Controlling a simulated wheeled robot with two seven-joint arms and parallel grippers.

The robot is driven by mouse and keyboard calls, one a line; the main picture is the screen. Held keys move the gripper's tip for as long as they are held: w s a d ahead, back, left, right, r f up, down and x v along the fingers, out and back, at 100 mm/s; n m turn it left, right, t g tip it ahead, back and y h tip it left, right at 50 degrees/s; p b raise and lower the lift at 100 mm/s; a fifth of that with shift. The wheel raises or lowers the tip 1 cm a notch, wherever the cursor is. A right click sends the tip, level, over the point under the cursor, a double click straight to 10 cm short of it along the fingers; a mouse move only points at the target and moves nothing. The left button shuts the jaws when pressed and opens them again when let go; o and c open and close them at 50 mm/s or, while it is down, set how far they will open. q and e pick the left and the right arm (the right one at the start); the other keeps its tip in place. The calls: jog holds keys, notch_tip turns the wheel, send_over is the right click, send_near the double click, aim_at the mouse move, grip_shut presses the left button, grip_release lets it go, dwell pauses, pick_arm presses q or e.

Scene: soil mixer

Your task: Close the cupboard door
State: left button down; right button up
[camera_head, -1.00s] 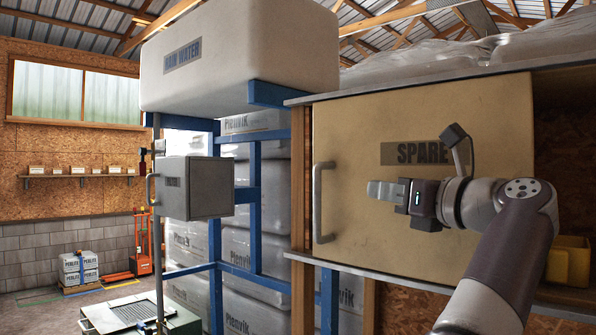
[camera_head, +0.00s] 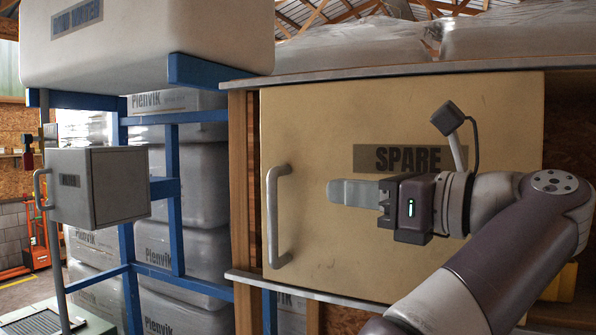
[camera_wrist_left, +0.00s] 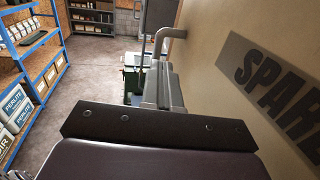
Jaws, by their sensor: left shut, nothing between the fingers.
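The tan cupboard door (camera_head: 320,120), marked SPARE, fills the middle of the head view. Its pale bar handle (camera_head: 272,215) is on its left side. An open gap shows to the right of the door. My left gripper (camera_head: 335,192) is shut and empty, its fingers pointing left in front of the door, below the label and right of the handle. I cannot tell whether it touches the door. In the left wrist view the fingers (camera_wrist_left: 163,88) lie beside the door face (camera_wrist_left: 225,90), with the handle (camera_wrist_left: 172,34) beyond. My right gripper is out of view.
A small grey box marked with a label (camera_head: 105,180) hangs on a blue frame (camera_head: 170,185) at left. A white tank (camera_head: 150,40) sits above it. A cupboard ledge (camera_head: 310,290) runs below the door. Open floor (camera_wrist_left: 95,75) shows in the left wrist view.

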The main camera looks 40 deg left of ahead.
aim_at(273, 192)
pick_arm(q)
jog(key=a, duration=0.3)
jog(key=a+p, duration=0.1)
jog(key=a, duration=0.3)
jog(key=shift+s+a+r+p, duration=0.1)
jog(key=shift+s+a+p, duration=0.1)
jog(key=shift+a+p, duration=0.1)
jog(key=shift+a, duration=0.25)
jog(key=shift+p, duration=0.45)
jog(key=shift+a+f, duration=0.2)
jog(key=shift+a, duration=0.2)
jog(key=a+b, duration=0.1)
jog(key=f+b, duration=0.1)
jog(key=b, duration=0.1)
jog(key=shift+s+a, duration=0.3)
jog(key=shift+a, duration=0.1)
jog(key=a, duration=0.1)
jog(key=a+r+b, duration=0.1)
jog(key=a, duration=0.1)
jog(key=shift+s+r, duration=0.15)
jog(key=shift+s, duration=0.2)
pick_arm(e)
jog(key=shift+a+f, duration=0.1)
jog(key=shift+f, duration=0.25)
pick_arm(q)
jog(key=shift+b, duration=0.4)
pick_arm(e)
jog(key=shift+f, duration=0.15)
